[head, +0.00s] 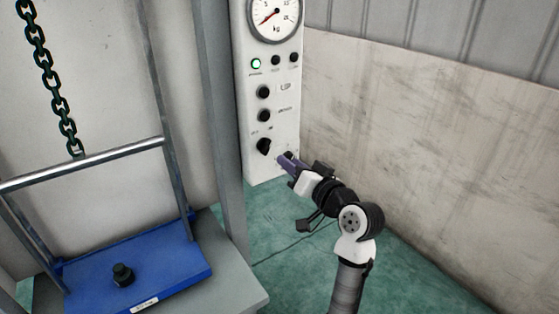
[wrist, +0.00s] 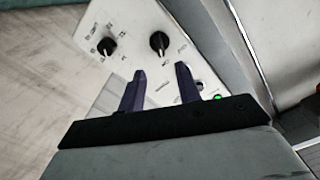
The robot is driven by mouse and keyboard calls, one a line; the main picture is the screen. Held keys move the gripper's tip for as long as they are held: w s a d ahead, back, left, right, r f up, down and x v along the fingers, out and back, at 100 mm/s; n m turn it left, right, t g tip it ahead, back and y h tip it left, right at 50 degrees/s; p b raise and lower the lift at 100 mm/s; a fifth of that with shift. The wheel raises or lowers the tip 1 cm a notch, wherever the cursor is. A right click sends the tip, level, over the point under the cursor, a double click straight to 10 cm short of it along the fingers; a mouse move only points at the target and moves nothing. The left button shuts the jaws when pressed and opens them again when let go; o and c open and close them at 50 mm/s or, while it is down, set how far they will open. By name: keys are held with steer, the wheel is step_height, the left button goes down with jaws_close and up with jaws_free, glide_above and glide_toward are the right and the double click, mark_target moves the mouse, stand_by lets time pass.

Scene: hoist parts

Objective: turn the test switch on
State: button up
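A white control panel (head: 272,100) stands in the middle of the head view. A black rotary switch (head: 263,146) sits low on it, with small labels above that I cannot read surely. A second dark knob (head: 289,155) is mostly hidden behind my gripper. The wrist view shows two black knobs on the panel, one at left (wrist: 106,46) and one at right (wrist: 158,42). I cannot tell which is the test switch. My gripper (head: 283,160) is at the panel's lower right. In the wrist view its purple fingers (wrist: 156,77) are apart with nothing between them.
A gauge (head: 274,17), a lit green lamp (head: 256,64) and two black buttons (head: 263,104) are higher on the panel. A grey post (head: 222,100) and a blue platform (head: 150,265) with a rail are left. A wall (head: 430,140) is right.

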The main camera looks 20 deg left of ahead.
steer(key=b+v, duration=0.1)
steer(key=v, duration=0.3)
steer(key=shift+s+d, duration=0.3)
